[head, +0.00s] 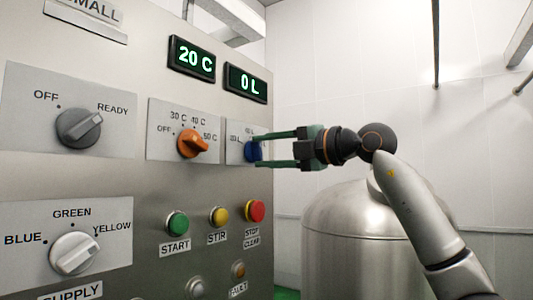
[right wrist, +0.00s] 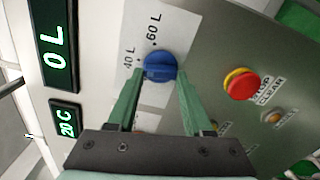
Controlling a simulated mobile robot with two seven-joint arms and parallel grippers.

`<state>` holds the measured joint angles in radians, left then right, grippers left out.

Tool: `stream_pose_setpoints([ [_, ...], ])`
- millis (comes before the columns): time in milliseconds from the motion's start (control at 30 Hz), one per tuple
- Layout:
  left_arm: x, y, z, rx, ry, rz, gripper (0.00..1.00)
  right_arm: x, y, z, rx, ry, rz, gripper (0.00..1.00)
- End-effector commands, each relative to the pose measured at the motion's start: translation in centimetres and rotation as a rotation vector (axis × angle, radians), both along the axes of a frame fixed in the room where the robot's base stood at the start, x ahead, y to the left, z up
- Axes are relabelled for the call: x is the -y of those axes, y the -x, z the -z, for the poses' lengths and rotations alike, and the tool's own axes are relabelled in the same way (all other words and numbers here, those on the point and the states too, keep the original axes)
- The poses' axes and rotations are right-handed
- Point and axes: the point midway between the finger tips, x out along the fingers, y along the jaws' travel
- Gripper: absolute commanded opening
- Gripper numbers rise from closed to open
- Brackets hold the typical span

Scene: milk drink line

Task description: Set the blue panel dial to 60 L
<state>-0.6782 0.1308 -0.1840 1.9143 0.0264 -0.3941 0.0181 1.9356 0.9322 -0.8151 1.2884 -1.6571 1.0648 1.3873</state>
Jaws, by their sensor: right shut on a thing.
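The blue dial (head: 251,153) sits on a white plate at the right end of the steel panel. In the right wrist view the blue dial (right wrist: 160,66) is between the fingertips, with the labels "40 L" and "60 L" beside it. My right gripper (head: 257,151) reaches in from the right, its green fingers shut on the dial from either side; it also shows in the right wrist view (right wrist: 161,74). I cannot tell clearly which mark the dial points to. The volume display (head: 246,83) reads "0 L". My left gripper is not in view.
An orange dial (head: 193,144) and a temperature display (head: 192,58) reading "20 C" are to the left. Green start (head: 177,223), yellow stir (head: 219,217) and red stop (head: 255,210) buttons sit below. A steel tank (head: 350,240) stands at the right.

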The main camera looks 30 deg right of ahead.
Motion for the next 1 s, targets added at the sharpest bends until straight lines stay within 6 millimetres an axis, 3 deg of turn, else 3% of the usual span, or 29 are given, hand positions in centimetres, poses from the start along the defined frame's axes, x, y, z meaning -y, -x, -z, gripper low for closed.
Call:
stream_pose_setpoints([
  [1000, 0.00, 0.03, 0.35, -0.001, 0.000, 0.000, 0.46, 0.09, -0.08, -0.30, -0.365, -0.879, 0.001, 0.00],
])
